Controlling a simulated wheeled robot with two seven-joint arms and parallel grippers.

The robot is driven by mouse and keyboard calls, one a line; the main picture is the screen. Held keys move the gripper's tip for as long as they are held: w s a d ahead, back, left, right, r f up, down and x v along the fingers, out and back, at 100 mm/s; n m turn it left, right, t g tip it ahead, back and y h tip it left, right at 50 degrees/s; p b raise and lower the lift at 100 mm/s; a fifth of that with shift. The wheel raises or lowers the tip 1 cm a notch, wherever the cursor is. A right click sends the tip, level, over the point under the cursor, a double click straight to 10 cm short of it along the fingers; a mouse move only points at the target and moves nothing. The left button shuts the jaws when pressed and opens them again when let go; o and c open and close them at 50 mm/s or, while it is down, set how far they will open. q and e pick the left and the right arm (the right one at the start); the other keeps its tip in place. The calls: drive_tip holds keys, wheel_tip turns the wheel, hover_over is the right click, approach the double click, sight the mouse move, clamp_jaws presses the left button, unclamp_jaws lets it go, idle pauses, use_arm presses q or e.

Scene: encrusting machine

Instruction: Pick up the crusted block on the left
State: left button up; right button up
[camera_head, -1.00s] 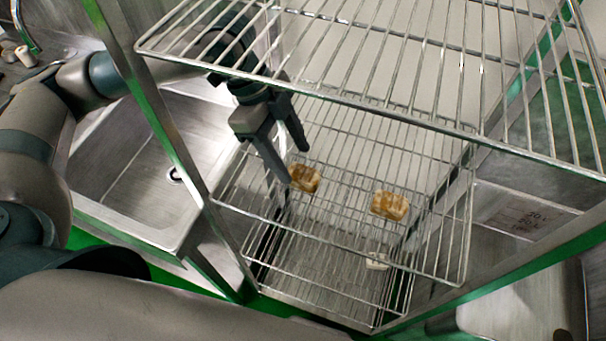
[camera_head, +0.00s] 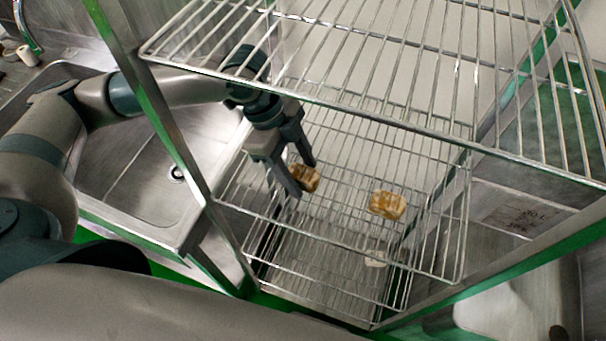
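The left crusted block (camera_head: 308,179), brown and pale, lies on the middle wire shelf (camera_head: 345,222). A second crusted block (camera_head: 388,204) lies on the same shelf to its right. My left gripper (camera_head: 305,180) reaches in between the upper and middle shelves from the left. It is open, with one finger on the left side of the left block and the other at its back. The fingers cover part of that block, and I cannot tell whether they touch it. My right gripper is not in view.
The upper wire shelf (camera_head: 400,122) hangs above the blocks. A green-edged metal post (camera_head: 150,110) stands by my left arm. A pale piece (camera_head: 376,262) shows below the middle shelf. A steel sink (camera_head: 130,185) lies at the left.

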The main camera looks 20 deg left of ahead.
sight(307, 174)
use_arm(q)
drive_tip(key=c, duration=0.9)
drive_tip(key=shift+r, duration=0.15)
drive_tip(key=shift+r+b, duration=0.55)
drive_tip(key=shift+r, duration=0.05)
drive_tip(key=shift+r+b, duration=0.55)
drive_tip(key=shift+r, duration=0.4)
drive_tip(key=shift+w+a+b, duration=0.3)
drive_tip(key=shift+a+b, duration=0.65)
drive_tip(key=shift+a, duration=2.05)
drive_tip(key=shift+w+a+b, duration=0.25)
drive_tip(key=shift+a+b, duration=0.65)
drive_tip(key=shift+a, duration=2.05)
drive_tip(key=shift+w+a+b, duration=0.3)
drive_tip(key=shift+a+b, duration=0.65)
drive_tip(key=shift+a, duration=2.05)
